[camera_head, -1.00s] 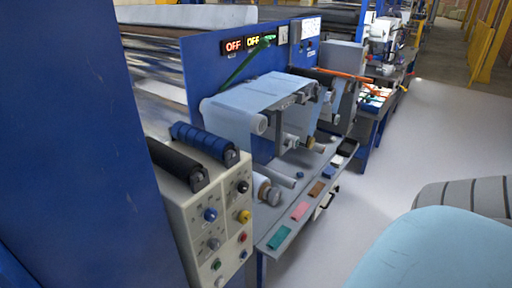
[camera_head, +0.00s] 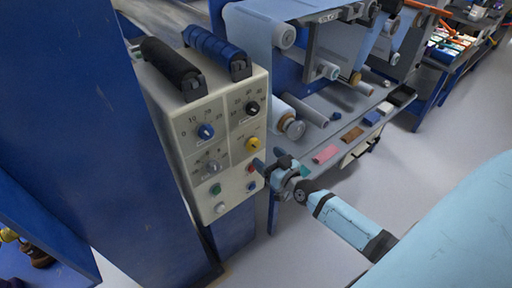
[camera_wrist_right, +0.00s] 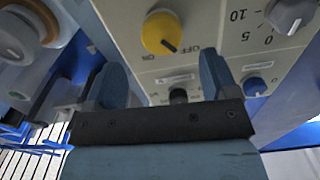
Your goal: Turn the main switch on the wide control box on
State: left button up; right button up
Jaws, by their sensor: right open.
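The beige control box (camera_head: 222,146) stands left of centre in the head view, its knob panel facing my right arm. A yellow knob (camera_head: 253,144) sits at the panel's right; in the wrist view the yellow knob (camera_wrist_right: 161,32) has a dark pointer line and the words OFF and ON beside it. My right gripper (camera_head: 264,168) is close to the panel's lower right edge, just below the yellow knob. In the wrist view its fingers (camera_wrist_right: 163,78) are apart and empty, with the yellow knob beyond the gap. I see no contact. My left gripper is not in view.
A blue knob (camera_head: 206,131), a black knob (camera_head: 252,108) and small buttons share the panel. A black roller (camera_head: 174,68) and a blue roller (camera_head: 217,53) lie on top. A grey shelf (camera_head: 325,140) with coloured blocks is behind my gripper. Open floor lies right.

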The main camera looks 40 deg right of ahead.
aim_at(256, 148)
jog(key=w, duration=0.6)
jog(key=shift+w+a, duration=0.15)
jog(key=shift+a, duration=0.2)
jog(key=shift+c, duration=0.3)
jog(key=c, duration=0.9)
